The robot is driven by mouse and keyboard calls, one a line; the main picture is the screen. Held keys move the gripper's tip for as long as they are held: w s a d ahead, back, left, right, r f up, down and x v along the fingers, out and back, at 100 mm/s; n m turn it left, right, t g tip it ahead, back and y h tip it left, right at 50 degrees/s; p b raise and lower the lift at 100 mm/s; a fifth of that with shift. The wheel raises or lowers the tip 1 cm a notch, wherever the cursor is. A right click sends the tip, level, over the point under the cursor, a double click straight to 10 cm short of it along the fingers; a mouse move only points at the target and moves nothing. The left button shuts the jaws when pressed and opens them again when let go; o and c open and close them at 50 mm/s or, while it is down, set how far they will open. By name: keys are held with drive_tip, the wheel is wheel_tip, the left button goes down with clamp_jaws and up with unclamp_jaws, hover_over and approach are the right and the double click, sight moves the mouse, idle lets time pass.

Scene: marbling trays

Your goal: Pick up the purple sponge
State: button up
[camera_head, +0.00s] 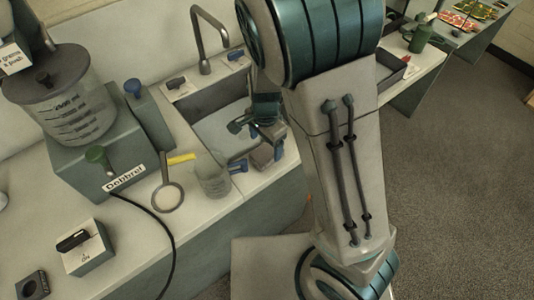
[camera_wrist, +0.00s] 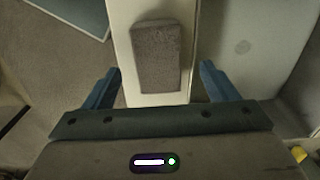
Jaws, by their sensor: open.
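The sponge (camera_wrist: 157,57) looks grey-brown with a faint purple tint in the wrist view. It lies lengthwise on a narrow pale strip of counter between the basin and the counter edge. My gripper (camera_wrist: 161,68) is open, with one blue finger on each side of the sponge's near half. Gaps show on both sides, and nothing is between the fingers in their grip. In the head view my gripper (camera_head: 262,128) is over the counter by the sink, partly hidden by my arm. I cannot clearly make out the sponge there.
A sink basin (camera_head: 222,132) with a tall tap (camera_head: 205,45) lies beside the strip. The counter's front edge is close.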

sight(267, 151)
drive_tip(key=shift+d+f, duration=0.15)
drive_tip(key=shift+f, duration=2.15)
drive_tip(key=c, duration=0.8)
drive_tip(key=shift+o, duration=0.2)
drive_tip(key=shift+r, duration=0.2)
